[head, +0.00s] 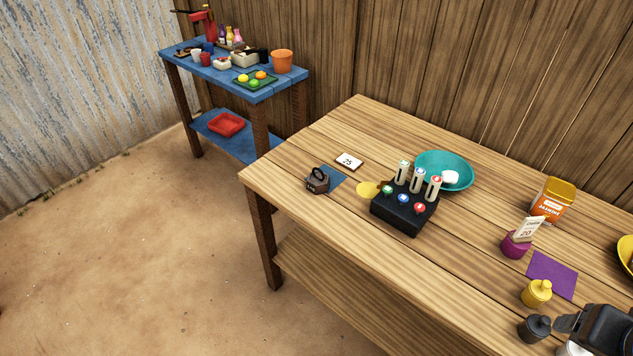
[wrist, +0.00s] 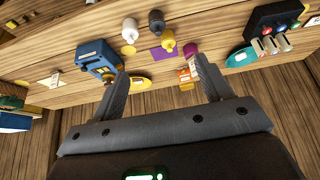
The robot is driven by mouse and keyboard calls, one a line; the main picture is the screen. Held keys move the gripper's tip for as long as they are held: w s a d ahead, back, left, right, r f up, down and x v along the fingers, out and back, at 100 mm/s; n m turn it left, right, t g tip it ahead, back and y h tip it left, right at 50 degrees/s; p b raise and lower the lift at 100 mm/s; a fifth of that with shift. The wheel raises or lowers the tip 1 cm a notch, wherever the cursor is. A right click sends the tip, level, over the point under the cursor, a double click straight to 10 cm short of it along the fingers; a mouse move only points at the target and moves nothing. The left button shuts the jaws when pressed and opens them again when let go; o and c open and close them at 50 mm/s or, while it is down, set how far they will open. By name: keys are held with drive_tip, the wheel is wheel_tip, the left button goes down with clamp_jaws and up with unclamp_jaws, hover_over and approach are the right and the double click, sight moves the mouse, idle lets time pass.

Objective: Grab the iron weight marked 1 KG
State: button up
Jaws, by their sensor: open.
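Three knobbed weights stand at the table's near right: a yellow one (head: 537,292), a dark grey one (head: 534,328) and a white one (head: 574,349), partly cut off. In the wrist view the yellow (wrist: 167,42), dark grey (wrist: 156,22) and white (wrist: 130,30) weights stand close together. A small dark block with a ring on top (head: 317,182) sits by a blue mat at the table's left end. I cannot read a 1 KG mark on any of them. My gripper (wrist: 160,69) is open and empty, beside the weights in the head view (head: 568,325).
A black rack (head: 405,212) with tubes, a teal bowl (head: 444,165), an orange box (head: 553,199), a magenta card holder (head: 515,246) and a purple mat (head: 551,275) are on the table. A blue device (wrist: 95,56) shows in the wrist view. A blue shelf (head: 262,92) stands behind.

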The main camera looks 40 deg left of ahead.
drive_tip(key=o, duration=0.4)
drive_tip(key=shift+c, duration=0.2)
